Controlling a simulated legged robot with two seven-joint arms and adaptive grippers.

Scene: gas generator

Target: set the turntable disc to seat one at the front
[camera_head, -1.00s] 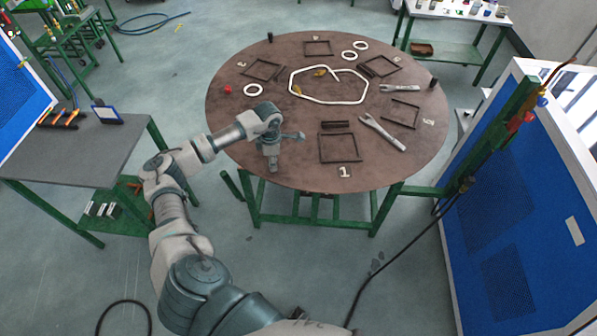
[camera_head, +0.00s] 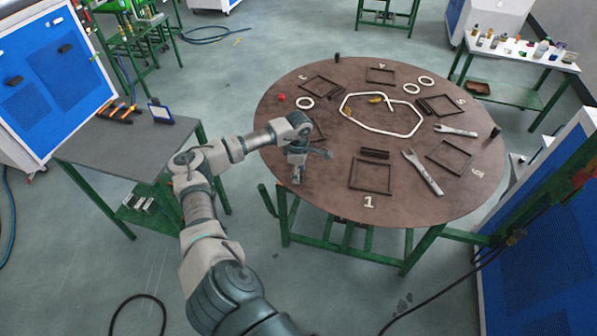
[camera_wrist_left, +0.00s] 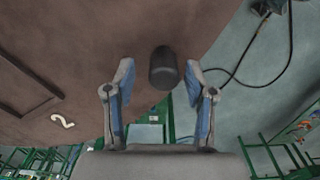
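The brown round turntable disc (camera_head: 330,190) stands on a green frame. The label 1 (camera_head: 369,202) lies near its front edge, below a dark square frame (camera_head: 371,178). My left gripper (camera_head: 297,178) hangs at the disc's front-left rim. In the left wrist view the gripper (camera_wrist_left: 163,95) is open, its two blue-padded fingers apart. A dark upright peg (camera_wrist_left: 163,67) at the rim shows between and just beyond them, apart from both. Other rim pegs show at the back (camera_head: 337,57) and right (camera_head: 495,132). My right gripper is out of view.
The disc carries a white loop (camera_head: 380,128), wrenches (camera_head: 422,172), rings and a red ball (camera_head: 281,97). A grey side table (camera_head: 120,150) stands left, a blue cabinet (camera_head: 545,250) right. A cable lies on the floor at the front right.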

